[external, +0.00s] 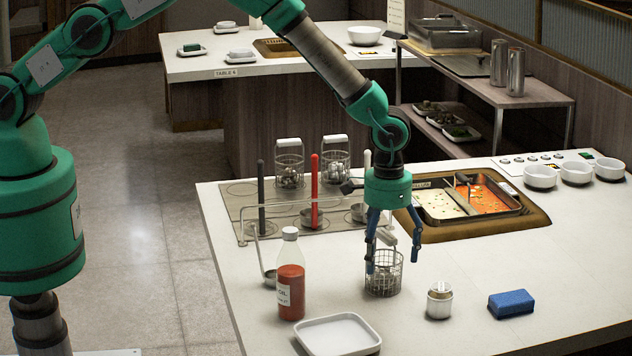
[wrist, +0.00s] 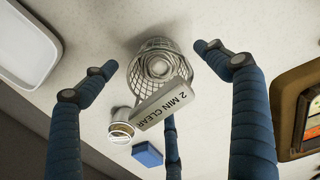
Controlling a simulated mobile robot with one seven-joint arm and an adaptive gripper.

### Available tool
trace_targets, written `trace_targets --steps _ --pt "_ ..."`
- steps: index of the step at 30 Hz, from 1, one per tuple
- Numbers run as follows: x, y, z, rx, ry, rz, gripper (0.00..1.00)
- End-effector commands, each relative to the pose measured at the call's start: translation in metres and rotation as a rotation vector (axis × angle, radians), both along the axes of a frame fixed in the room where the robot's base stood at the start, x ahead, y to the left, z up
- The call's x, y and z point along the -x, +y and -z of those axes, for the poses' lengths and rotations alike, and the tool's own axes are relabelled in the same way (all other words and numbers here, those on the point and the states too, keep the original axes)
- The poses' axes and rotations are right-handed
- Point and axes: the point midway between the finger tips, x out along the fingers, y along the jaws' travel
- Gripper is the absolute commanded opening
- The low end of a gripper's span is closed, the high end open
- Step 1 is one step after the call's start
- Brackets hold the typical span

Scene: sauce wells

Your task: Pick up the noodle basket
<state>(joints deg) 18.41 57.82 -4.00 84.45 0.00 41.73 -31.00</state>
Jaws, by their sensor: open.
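A wire noodle basket (external: 383,282) stands upright on the white counter, near the middle of the external view. It also shows in the wrist view (wrist: 157,66), with a pale handle or tag (wrist: 165,106) reading "2 MIN CLEAR". My gripper (external: 393,262) is open above and around the basket, pointing down. In the wrist view its blue fingers (wrist: 155,60) spread on different sides of the basket, and gaps show between the fingertips and the wire. It holds nothing. Two similar baskets (external: 290,168) (external: 336,160) stand at the back of the cooktop.
A red sauce bottle (external: 291,283) stands left of the basket, with a white tray (external: 338,337) in front. A small jar (external: 439,303) and blue sponge (external: 511,303) are to the right. A two-part sauce pan (external: 447,205) lies behind. The counter's right side is fairly clear.

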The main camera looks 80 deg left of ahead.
Motion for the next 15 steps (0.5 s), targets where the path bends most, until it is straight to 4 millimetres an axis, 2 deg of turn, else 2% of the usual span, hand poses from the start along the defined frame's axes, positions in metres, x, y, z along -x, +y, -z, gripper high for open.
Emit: trace_targets --steps 7,15 --pt "0.0 0.0 0.008 0.0 0.0 0.0 0.87" --pt "0.003 0.0 0.036 -0.001 0.002 0.0 0.87"
